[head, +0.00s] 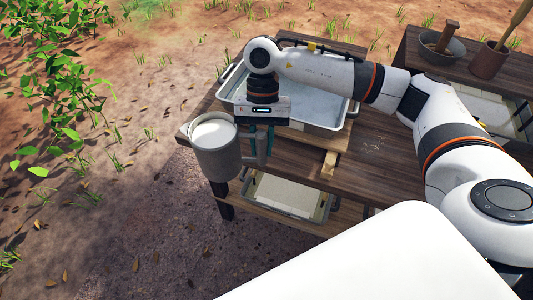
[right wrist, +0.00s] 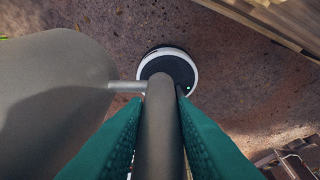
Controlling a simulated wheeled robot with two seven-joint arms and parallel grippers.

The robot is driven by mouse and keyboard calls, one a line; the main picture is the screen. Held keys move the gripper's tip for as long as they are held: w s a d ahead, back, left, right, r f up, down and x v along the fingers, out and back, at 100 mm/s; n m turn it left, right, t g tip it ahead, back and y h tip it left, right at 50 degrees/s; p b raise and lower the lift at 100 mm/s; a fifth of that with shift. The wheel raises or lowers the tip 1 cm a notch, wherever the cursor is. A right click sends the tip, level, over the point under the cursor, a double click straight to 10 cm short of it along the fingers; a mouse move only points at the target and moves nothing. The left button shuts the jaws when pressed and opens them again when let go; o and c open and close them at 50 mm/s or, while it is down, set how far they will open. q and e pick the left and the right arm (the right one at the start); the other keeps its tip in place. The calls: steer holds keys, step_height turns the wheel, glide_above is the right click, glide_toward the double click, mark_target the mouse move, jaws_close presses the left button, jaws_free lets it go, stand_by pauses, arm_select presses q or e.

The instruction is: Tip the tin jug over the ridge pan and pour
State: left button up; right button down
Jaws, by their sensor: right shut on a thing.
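The tin jug (head: 217,160) is grey and holds white liquid close to its rim. It is upright, in front of the table's left end. My right gripper (head: 259,150) is shut on its upright handle. In the right wrist view the handle (right wrist: 160,130) runs between the teal fingers, with the jug body (right wrist: 45,95) to the left. A wide metal pan (head: 318,127), which looks like the ridge pan, lies on the table behind the gripper. My right arm hides part of it. The jug is apart from the pan, nearer the camera. My left gripper is not in view.
The wooden table (head: 375,180) has bare planks right of the pan. A lower shelf holds another tray (head: 286,195) with a pale sheet. A bowl with a pestle (head: 441,48) and a brown pot (head: 488,62) stand at the back right. Leafy branches hang at the left.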

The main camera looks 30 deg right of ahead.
steer(key=w+d+m+t+y+p, duration=0.1)
steer(key=w+d+m, duration=0.3)
steer(key=d+m, duration=0.4)
steer(key=w+d+m+t+y+p, duration=0.1)
steer(key=w+d+m+t+p, duration=0.2)
steer(key=d+m, duration=0.5)
steer(key=shift+w+d+m+y+p, duration=0.15)
steer(key=shift+w+m+y+p, duration=0.2)
steer(key=shift+w+m, duration=0.3)
steer(key=shift+s+f, duration=0.1)
